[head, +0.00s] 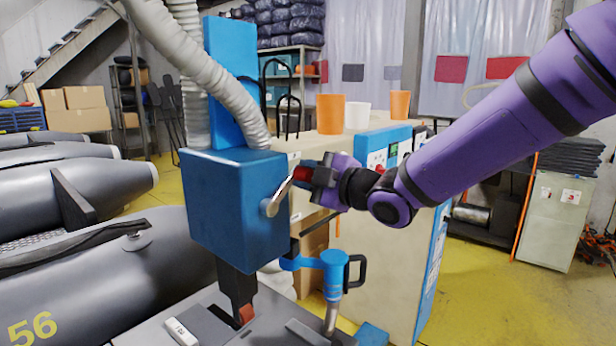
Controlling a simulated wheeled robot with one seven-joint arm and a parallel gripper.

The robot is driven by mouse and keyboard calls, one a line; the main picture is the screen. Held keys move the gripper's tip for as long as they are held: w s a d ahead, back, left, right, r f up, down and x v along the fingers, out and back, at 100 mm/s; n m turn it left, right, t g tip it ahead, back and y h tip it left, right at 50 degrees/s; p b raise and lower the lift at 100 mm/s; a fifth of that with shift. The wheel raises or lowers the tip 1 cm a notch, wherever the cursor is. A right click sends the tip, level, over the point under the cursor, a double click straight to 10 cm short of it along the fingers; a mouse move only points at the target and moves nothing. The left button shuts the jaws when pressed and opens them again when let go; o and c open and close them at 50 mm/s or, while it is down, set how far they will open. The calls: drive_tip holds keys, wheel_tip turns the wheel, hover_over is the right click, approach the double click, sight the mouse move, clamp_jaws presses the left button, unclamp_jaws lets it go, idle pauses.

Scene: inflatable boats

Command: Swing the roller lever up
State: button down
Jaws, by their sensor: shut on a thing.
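The roller lever (279,193) is a metal rod on a round hub at the right side of a blue machine box (232,205). It slants up and to the right from the hub, and its red grip (302,174) is at the upper end. My gripper (308,175) is shut on the red grip, coming in from the right with my purple arm behind it. The fingers partly cover the grip.
Grey inflatable boats (130,275) fill the left. A beige cabinet (385,255) with a blue control panel and orange and white cups (330,113) stands behind my gripper. A blue fitting (334,262) with a metal nozzle is below. Yellow floor (510,300) is open at right.

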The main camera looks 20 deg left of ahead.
drive_tip(key=shift+r, duration=0.1)
drive_tip(key=c, duration=0.8)
unclamp_jaws()
drive_tip(key=shift+s, duration=0.1)
drive_tip(key=v, duration=1)
drive_tip(key=shift+d, duration=0.4)
drive_tip(key=shift+s, duration=0.1)
